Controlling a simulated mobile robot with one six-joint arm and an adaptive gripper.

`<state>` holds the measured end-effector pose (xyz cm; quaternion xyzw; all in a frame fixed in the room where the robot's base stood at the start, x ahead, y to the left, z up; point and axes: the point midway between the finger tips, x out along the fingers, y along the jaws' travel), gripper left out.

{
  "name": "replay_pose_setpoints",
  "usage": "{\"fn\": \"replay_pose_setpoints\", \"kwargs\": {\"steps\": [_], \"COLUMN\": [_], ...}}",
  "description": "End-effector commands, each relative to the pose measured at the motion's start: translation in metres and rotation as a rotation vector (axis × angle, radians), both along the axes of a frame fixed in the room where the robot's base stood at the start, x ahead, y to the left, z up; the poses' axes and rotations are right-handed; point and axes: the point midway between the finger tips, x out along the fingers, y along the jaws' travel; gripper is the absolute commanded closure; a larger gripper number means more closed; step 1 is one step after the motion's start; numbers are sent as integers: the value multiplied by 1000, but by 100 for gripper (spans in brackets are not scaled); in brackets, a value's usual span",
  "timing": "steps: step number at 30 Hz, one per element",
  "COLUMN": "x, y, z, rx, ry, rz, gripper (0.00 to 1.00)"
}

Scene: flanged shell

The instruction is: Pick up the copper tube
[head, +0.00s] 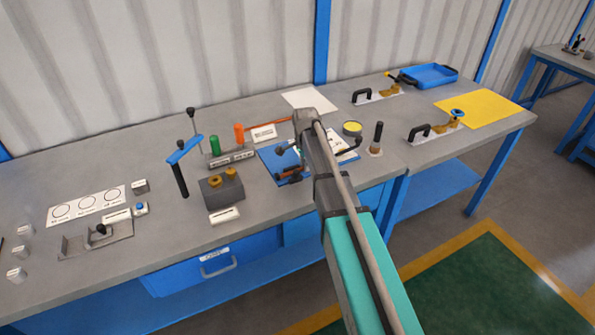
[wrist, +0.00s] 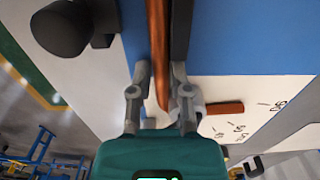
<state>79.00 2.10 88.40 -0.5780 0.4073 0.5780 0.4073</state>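In the wrist view the copper tube (wrist: 158,45) runs down from the top edge, and its near end lies between the two fingers of my gripper (wrist: 161,72). The fingers stand close on either side of the tube. I cannot tell whether they press on it or leave a narrow gap. A dark bar (wrist: 181,30) lies just right of the tube. In the head view my arm reaches over the blue mat (head: 268,158); I cannot make out the tube or my fingertips there.
A black knob (wrist: 62,28) is at the upper left of the wrist view. A reddish-brown block (wrist: 225,108) lies on a white sheet to the right. On the bench, a blue-handled post (head: 180,175) and a grey block with brass parts (head: 222,190) stand left of the mat.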

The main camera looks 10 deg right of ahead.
Motion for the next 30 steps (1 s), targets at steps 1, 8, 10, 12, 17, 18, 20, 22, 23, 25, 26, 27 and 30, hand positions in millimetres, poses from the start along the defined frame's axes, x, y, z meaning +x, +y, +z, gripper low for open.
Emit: {"fn": "replay_pose_setpoints", "kwargs": {"steps": [1, 8, 10, 12, 17, 18, 20, 22, 23, 25, 26, 27, 30], "x": [0, 0, 0, 0, 0, 0, 0, 0, 0, 0, 0, 0, 0], "y": [0, 0, 0, 0, 0, 0, 0, 0, -1, -1, -1, -1, -1], "z": [0, 0, 0, 0, 1, 2, 3, 5, 7, 10, 12, 15, 23], "rx": [0, 0, 0, 0, 0, 0, 0, 0, 0, 0, 0, 0, 0], "ry": [0, 0, 0, 0, 0, 0, 0, 0, 0, 0, 0, 0, 0], "rz": [0, 0, 0, 0, -1, -1, -1, -1, -1, -1, -1, -1, -1], "gripper": [94, 100, 100, 100, 100, 100, 100, 100, 100, 100, 100, 100, 100]}}
